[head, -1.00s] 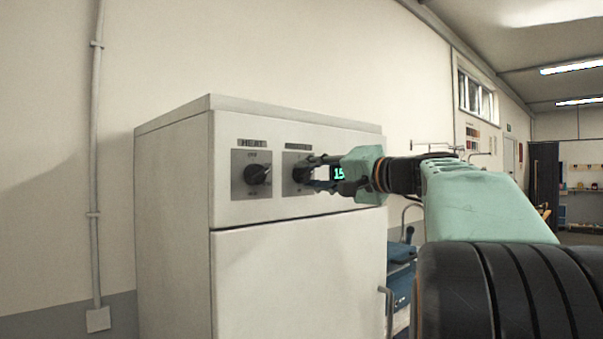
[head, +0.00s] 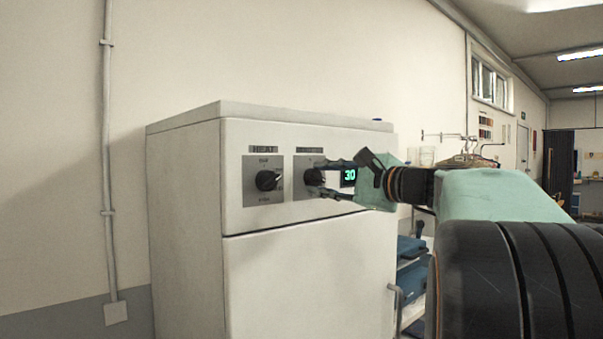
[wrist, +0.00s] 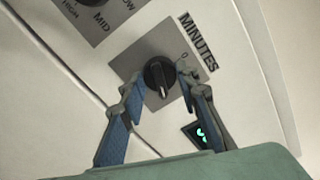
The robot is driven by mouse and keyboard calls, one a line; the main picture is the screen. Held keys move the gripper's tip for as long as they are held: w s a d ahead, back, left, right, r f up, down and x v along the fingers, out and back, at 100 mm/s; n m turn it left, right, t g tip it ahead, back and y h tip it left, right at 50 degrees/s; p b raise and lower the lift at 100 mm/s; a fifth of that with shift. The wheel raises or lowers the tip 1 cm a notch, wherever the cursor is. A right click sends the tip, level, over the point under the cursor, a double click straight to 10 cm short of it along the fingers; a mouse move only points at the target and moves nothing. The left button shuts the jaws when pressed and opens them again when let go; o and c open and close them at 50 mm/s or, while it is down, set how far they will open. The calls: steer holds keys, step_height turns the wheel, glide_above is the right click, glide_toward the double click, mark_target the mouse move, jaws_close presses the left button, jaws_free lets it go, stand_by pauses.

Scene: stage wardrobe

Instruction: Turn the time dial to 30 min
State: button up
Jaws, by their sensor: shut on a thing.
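The time dial is a black round knob (head: 313,177) on a grey plate on the white cabinet's front. In the wrist view the knob (wrist: 157,75) sits under the label MINUTES, its pointer line aimed down in the picture. My gripper (head: 324,177) is shut on this dial, one finger on each side; the fingers also show in the wrist view (wrist: 160,82). The green display (head: 349,176) right of the dial reads 30. In the wrist view the display (wrist: 201,135) is partly hidden by a finger.
A second black dial (head: 268,181), labelled HEAT, sits left of the time dial. The white cabinet (head: 310,270) has a door below the panel. A trolley with blue items (head: 410,247) stands behind it at right. A pipe (head: 107,150) runs up the wall.

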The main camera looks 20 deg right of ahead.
steer(key=shift+m+p, duration=0.35)
steer(key=shift+m, duration=0.55)
steer(key=o, duration=1.2)
steer(key=v, duration=1.2)
